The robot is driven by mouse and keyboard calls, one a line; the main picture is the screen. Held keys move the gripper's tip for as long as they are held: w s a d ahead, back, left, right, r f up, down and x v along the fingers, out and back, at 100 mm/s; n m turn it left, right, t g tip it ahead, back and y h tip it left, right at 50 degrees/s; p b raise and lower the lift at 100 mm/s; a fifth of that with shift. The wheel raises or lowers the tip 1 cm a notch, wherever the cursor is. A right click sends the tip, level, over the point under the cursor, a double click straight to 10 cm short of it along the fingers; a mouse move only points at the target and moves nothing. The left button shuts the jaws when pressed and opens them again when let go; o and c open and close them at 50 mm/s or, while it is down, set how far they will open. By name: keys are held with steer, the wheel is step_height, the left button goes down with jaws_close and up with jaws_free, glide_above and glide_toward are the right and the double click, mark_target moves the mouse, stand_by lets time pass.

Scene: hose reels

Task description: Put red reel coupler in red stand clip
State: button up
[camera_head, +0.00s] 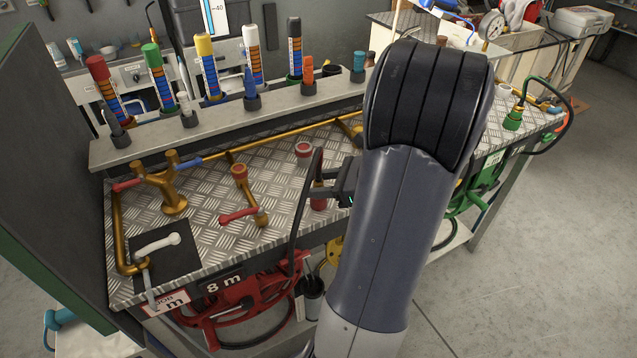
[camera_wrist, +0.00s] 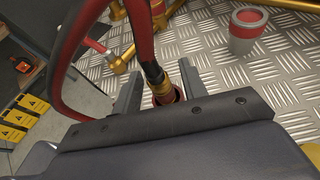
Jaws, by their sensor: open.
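The red reel coupler (camera_wrist: 161,88) has a gold band and a red lower end. It hangs from the hose and sits between my gripper's two fingers (camera_wrist: 158,92) in the wrist view; whether they touch it I cannot tell. In the head view the coupler (camera_head: 318,196) is near the bench's front edge, just left of my gripper (camera_head: 343,184), which is open and partly hidden by my arm. A grey holder with a red band (camera_wrist: 247,30), likely the red stand clip, stands on the plate beyond the coupler; the head view shows it too (camera_head: 303,151).
The hose (camera_head: 300,205) loops up from the red reel (camera_head: 245,300) under the bench. Gold pipes (camera_head: 238,152) and a red-handled valve (camera_head: 240,214) stand left of the coupler. A shelf with several coloured markers (camera_head: 220,120) runs along the back. Patterned plate around the banded holder is clear.

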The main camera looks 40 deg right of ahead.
steer(key=shift+r, duration=0.15)
steer(key=shift+s+d+r, duration=0.1)
steer(key=shift+s+d, duration=0.05)
steer(key=v, duration=1.1)
steer(key=shift+s, duration=0.25)
steer(key=shift+w, duration=0.1)
steer(key=x, duration=1.2)
steer(key=shift+d+r, duration=0.15)
steer(key=shift+r, duration=1.05)
steer(key=shift+f, duration=0.1)
